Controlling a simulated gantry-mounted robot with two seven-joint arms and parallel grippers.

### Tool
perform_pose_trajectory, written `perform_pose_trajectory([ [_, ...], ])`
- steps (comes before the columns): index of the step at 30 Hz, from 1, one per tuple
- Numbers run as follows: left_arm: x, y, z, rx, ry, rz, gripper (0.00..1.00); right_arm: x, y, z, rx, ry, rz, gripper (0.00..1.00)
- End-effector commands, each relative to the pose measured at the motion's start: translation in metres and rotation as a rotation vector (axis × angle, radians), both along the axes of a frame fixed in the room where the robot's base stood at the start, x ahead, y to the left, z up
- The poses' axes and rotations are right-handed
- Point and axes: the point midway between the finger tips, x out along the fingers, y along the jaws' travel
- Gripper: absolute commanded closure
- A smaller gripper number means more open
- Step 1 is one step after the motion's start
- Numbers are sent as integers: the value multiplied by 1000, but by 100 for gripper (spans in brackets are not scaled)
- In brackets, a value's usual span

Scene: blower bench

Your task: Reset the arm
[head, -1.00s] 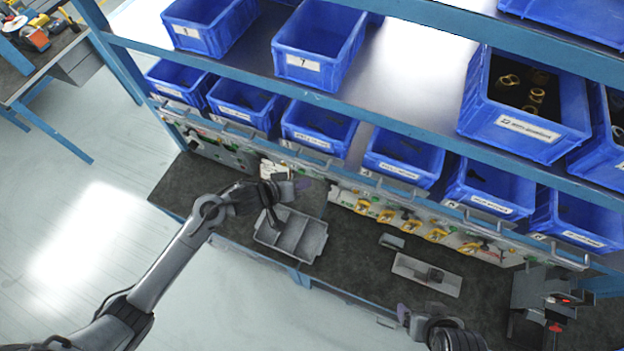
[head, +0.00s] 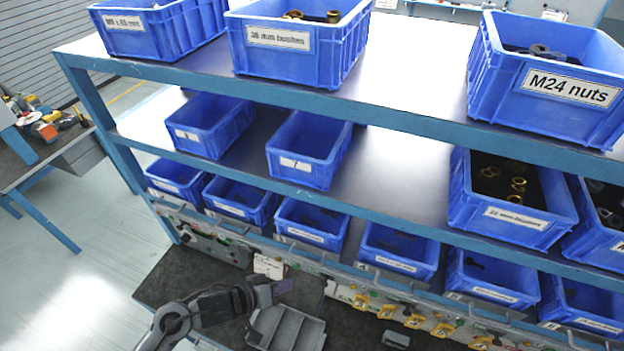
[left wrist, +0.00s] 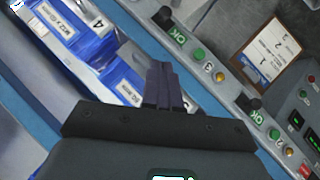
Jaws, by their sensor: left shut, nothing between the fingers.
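My left arm enters the head view at the bottom left. Its gripper (head: 280,288) is over the dark bench top, just above a grey divided tray (head: 290,330) in the picture. In the left wrist view, the purple-grey fingers (left wrist: 163,88) are together, with nothing between them. My right gripper is not in view.
Blue bins (head: 310,225) fill several shelf levels over the bench, including one labelled M24 nuts (head: 553,90). A control panel with OK labels and coloured buttons (left wrist: 208,66) lies close in the left wrist view. A side bench (head: 60,160) stands at far left.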

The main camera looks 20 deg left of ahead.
Motion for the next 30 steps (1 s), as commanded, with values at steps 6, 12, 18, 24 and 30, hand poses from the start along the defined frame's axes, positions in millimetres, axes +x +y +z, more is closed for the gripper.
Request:
perform_pose_trajectory([
  [6, -35, -14, -29, -37, 82, 3, 100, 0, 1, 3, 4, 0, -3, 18],
  [12, -91, -43, -28, -92, 143, 114, 100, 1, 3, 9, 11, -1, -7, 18],
  [18, -137, -7, -6, 215, 197, 197, 100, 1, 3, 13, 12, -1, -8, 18],
  [24, -173, 29, 15, 492, 303, 73, 100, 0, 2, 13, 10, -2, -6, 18],
  [30, -197, 43, 15, 644, 380, -117, 100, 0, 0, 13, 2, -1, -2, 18],
])
